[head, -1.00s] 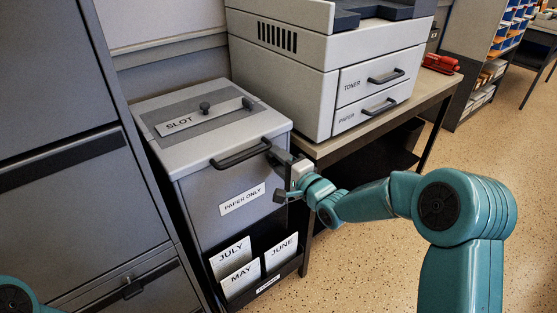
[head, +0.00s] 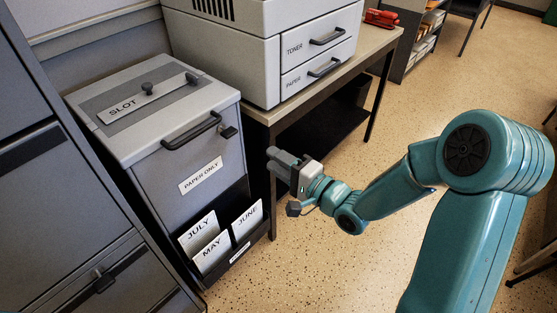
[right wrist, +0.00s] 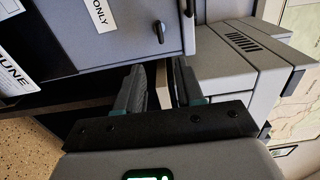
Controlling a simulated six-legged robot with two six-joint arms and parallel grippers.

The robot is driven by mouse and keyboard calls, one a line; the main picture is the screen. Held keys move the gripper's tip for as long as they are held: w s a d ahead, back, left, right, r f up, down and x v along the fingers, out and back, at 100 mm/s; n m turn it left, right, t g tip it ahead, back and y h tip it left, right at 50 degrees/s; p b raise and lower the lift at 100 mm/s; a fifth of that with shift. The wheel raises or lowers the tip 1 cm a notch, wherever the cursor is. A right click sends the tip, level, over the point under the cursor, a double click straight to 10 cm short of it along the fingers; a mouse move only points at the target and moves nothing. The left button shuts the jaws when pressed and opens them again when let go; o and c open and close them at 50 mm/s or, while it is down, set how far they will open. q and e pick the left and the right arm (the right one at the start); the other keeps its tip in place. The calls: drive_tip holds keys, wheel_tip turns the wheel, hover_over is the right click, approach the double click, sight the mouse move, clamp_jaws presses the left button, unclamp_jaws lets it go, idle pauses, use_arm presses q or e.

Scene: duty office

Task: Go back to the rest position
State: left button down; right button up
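My right gripper (head: 278,160) is in the air to the right of the grey paper bin (head: 150,190), in front of the printer table, and apart from both. In the right wrist view its two dark fingers (right wrist: 158,78) stand apart with nothing between them, so it is open and empty. My right arm reaches in from the right and is bent at the elbow. My left gripper is in neither view.
The bin has a black handle (head: 191,131), a SLOT plate (head: 124,106) and cards in a front rack. A printer (head: 270,50) stands on the table (head: 376,50). Grey drawers (head: 50,215) stand at the left. The speckled floor (head: 300,270) is clear in the middle.

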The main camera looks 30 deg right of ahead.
drive_tip(key=shift+s, duration=0.1)
idle(0.4)
drive_tip(key=s+a+f+g, duration=0.25)
drive_tip(key=a+f, duration=0.35)
drive_tip(key=f, duration=0.3)
drive_tip(key=s+a+f+g, duration=0.1)
drive_tip(key=a+f+g, duration=0.35)
drive_tip(key=f, duration=0.55)
drive_tip(key=s+a+f+n+g+h, duration=0.2)
drive_tip(key=s+f+n+g, duration=0.85)
drive_tip(key=s, duration=0.75)
wheel_tip(320, 180, up, 20)
drive_tip(key=n+p, duration=0.1)
drive_tip(key=p, duration=2.2)
drive_tip(key=shift+r+n+t, duration=0.25)
drive_tip(key=shift+n+t, duration=0.1)
drive_tip(key=shift+t, duration=0.1)
